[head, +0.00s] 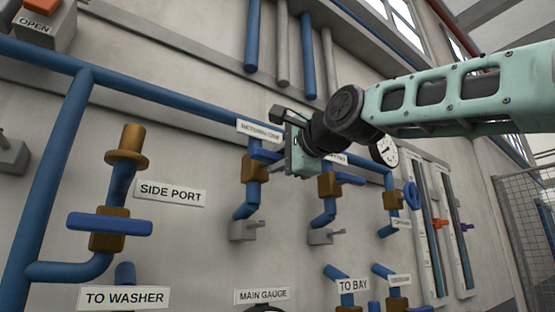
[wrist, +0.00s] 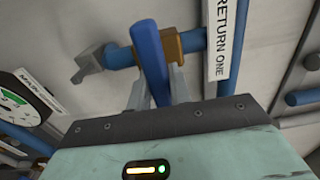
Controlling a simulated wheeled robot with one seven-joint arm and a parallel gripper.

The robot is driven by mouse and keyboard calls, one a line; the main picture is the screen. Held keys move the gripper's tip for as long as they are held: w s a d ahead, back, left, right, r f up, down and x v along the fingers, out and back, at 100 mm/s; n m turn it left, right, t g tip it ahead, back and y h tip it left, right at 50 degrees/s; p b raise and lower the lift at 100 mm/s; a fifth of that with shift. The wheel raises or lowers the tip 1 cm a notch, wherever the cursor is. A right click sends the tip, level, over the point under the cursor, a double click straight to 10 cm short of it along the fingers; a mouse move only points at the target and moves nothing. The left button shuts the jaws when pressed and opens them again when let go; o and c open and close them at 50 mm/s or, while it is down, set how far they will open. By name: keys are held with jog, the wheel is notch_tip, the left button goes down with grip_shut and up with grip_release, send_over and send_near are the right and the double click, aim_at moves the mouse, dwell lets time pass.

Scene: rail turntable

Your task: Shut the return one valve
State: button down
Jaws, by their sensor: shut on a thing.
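The return one valve has a brass body (head: 254,168) on a blue pipe, with a blue lever handle (head: 264,155). In the wrist view the handle (wrist: 150,62) stands between my fingers, and the brass body (wrist: 191,41) is just behind it. The handle looks crosswise to its pipe. My gripper (head: 284,157) is at the handle's right end in the head view and is shut on it; the fingers also show in the wrist view (wrist: 158,92). The RETURN ONE label (wrist: 220,40) is beside the valve. My gripper hides part of the handle in the head view.
A similar valve (head: 329,187) with a blue handle is close to the right. The side port valve (head: 109,226) is at the left. A grey outlet (wrist: 88,62) is near my fingers.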

jog(key=shift+f, duration=0.1)
jog(key=c, duration=1.3)
grip_release()
jog(key=b+v, duration=0.6)
jog(key=v, duration=1.1)
jog(key=shift+s+d+b, duration=0.15)
jog(key=shift+d+b, duration=0.05)
jog(key=shift+b, duration=0.2)
